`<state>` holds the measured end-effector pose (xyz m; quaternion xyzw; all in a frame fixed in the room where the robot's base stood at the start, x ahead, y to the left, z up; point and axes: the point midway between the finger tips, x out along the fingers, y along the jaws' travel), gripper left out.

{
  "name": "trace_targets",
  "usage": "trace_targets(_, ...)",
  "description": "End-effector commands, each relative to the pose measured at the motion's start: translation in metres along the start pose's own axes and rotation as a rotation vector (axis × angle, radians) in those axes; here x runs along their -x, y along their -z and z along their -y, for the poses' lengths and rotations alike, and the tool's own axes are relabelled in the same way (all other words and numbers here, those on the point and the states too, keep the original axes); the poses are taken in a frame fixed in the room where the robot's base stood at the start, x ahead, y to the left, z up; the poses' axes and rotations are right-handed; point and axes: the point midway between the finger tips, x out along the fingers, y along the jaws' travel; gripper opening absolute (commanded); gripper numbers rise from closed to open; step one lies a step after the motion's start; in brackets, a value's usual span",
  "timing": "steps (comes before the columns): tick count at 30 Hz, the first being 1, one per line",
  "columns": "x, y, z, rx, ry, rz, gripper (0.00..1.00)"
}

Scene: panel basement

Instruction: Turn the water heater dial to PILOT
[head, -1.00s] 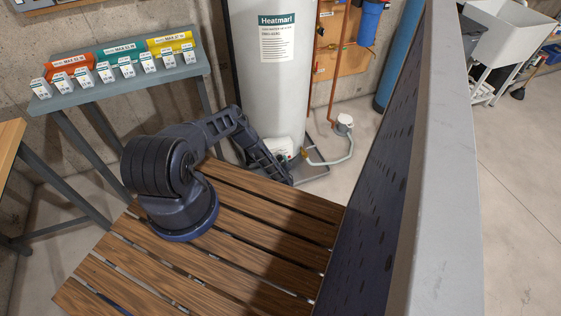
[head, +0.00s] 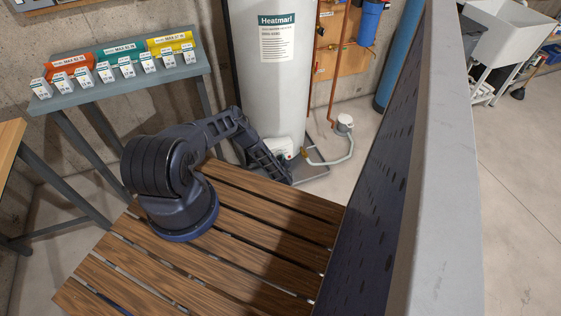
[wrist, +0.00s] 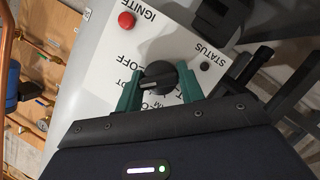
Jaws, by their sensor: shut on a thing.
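The water heater (head: 275,95) is a tall pale cylinder at the back middle of the head view, with a white control box (head: 279,146) low on its front. In the wrist view its dial (wrist: 161,78) is a round black knob with a raised grip on the white panel (wrist: 180,40). My gripper (wrist: 158,84) is shut on the dial, one green fingertip on each side. "OFF" reads just above the dial; lettering to its left, ending in "OT", is partly covered by a fingertip. The dial's exact setting is hard to tell. The head view does not show the fingertips clearly.
A red IGNITE button (wrist: 126,20) and a small dark STATUS spot (wrist: 205,66) lie near the dial. A slatted wooden platform (head: 240,225) lies before the heater. A grey partition (head: 432,180) stands at right, a bench with coloured label racks (head: 120,85) at left.

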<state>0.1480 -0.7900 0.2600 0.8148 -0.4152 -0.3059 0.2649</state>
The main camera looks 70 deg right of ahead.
Motion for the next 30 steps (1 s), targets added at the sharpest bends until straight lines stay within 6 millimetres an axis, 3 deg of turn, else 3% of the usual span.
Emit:
trace_targets(17,0.0000,-0.0002,0.0008,0.109,-0.045,0.001,0.15)
trace_targets(18,0.0001,-0.0002,0.0008,0.109,-0.045,0.001,0.44)
trace_targets(20,0.0000,-0.0001,0.0008,0.109,-0.045,0.001,0.56)
trace_targets(30,0.0019,-0.0003,0.0008,0.108,-0.045,0.001,0.58)
